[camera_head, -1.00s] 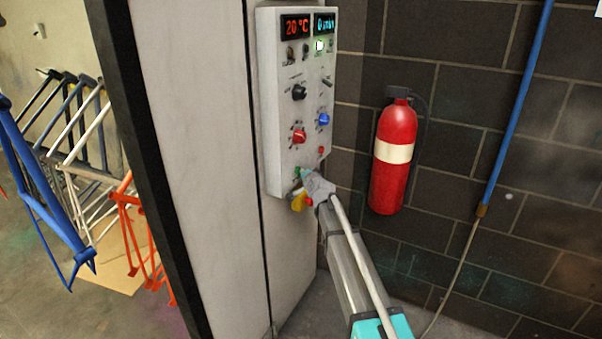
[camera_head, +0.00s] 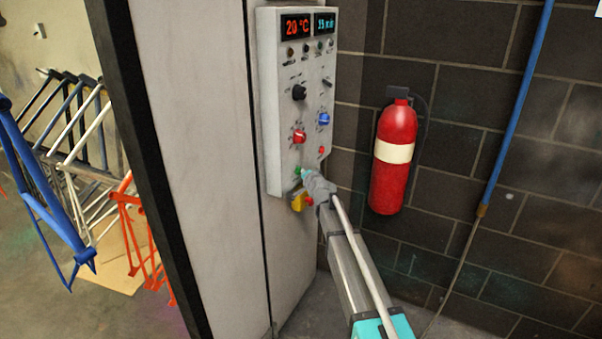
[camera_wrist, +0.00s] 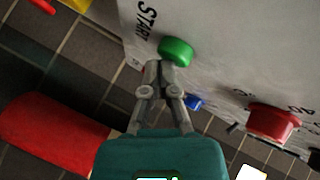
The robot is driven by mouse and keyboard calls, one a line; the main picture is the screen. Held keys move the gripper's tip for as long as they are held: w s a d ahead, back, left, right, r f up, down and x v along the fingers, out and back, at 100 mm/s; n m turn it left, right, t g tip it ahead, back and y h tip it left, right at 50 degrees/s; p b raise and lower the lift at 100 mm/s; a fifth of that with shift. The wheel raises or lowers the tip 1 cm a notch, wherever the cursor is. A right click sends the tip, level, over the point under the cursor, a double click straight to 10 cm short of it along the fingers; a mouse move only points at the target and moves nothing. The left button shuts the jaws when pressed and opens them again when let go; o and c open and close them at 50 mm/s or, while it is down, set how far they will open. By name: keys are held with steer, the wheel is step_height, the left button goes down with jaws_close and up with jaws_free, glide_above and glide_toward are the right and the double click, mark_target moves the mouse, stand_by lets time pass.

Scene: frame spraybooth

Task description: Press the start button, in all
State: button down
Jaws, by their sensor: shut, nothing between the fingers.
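The green start button (camera_head: 298,171) sits low on the grey control panel (camera_head: 284,190). In the wrist view the button (camera_wrist: 175,51) is a round green cap beside the printed word START. My gripper (camera_head: 306,175) is shut and empty. Its fingertips (camera_wrist: 160,66) are right beside the button in the wrist view; I cannot tell if they touch it. The red display reads 20 °C, and the blue display (camera_head: 325,23) next to it shows a number in minutes, apparently 35.
A yellow-based red button (camera_head: 299,201) is just below the start button. A red knob (camera_head: 299,136), a blue knob (camera_head: 323,119) and a black knob (camera_head: 299,92) are above. A fire extinguisher (camera_head: 393,180) hangs on the wall at the right.

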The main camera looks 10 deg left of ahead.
steer(key=shift+s+d, duration=0.2)
steer(key=shift+d, duration=0.3)
steer(key=shift+d, duration=0.1)
steer(key=shift+s+d, duration=0.3)
steer(key=shift+d, duration=0.45)
steer(key=shift+s+d, duration=0.25)
steer(key=shift+d, duration=0.55)
steer(key=shift+s+d, duration=0.3)
steer(key=shift+d, duration=0.45)
steer(key=s+d+f+n+g+h+p, duration=0.2)
steer(key=s+d+g, duration=0.2)
steer(key=s+d, duration=0.4)
steer(key=s+d+f+n+g+h+p, duration=0.2)
steer(key=s+d+g, duration=0.3)
steer(key=s, duration=1.4)
steer(key=s+d+f+n+g+h+p, duration=0.2)
steer(key=s+d+f+g+p, duration=0.1)
steer(key=s+d, duration=1)
steer(key=shift+s+g+h, duration=0.2)
steer(key=shift+g+h, duration=0.2)
steer(key=shift+g, duration=0.5)
